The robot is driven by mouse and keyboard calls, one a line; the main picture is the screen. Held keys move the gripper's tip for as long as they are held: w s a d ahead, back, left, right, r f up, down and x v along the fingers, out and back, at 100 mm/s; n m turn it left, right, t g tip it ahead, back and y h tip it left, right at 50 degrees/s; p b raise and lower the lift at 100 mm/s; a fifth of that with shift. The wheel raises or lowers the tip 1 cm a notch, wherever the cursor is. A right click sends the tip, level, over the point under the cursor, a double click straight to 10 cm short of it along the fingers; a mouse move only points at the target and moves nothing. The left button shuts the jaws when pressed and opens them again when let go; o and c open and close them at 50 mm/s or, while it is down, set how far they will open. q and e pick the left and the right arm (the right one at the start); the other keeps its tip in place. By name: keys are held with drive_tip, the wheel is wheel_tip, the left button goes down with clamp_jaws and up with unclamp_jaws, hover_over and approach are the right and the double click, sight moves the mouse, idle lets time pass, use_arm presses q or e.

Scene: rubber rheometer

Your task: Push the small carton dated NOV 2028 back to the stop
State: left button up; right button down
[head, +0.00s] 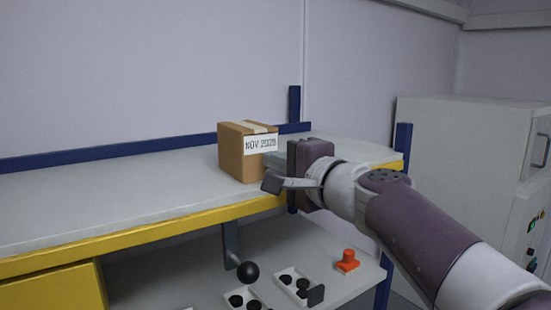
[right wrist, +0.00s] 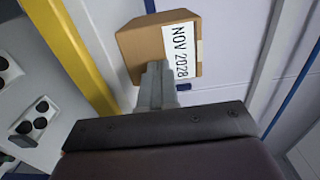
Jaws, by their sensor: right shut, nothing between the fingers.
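The small carton (head: 238,160) is brown cardboard with pale tape and a white label reading NOV 2028. It stands upright on the grey shelf (head: 130,194), with a gap behind it to the blue rail (head: 100,153). It also shows in the right wrist view (right wrist: 143,48), label facing the gripper side. My right gripper (head: 268,182) is shut and empty, at the carton's right front. In the right wrist view its fingertips (right wrist: 156,68) overlap the carton's lower edge; I cannot tell whether they touch. My left gripper is not in view.
A yellow edge (head: 140,232) runs along the shelf front. A blue post (head: 295,103) stands behind. Below are trays with black discs (head: 292,284), a black ball knob (head: 248,272) and an orange object (head: 347,261). A grey cabinet (head: 460,140) stands right. The shelf left of the carton is clear.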

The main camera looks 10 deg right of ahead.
drive_tip(key=shift+s+r, duration=0.2)
drive_tip(key=shift+s, duration=0.35)
drive_tip(key=shift+w, duration=0.3)
drive_tip(key=x, duration=0.2)
drive_tip(key=shift+w+f+b, duration=0.1)
drive_tip(key=shift+w+b, duration=0.2)
drive_tip(key=shift+b, duration=0.05)
drive_tip(key=shift+w+a, duration=0.25)
drive_tip(key=shift+w, duration=0.2)
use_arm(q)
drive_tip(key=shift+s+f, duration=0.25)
use_arm(e)
drive_tip(key=shift+s, duration=0.2)
drive_tip(key=shift+d, duration=0.1)
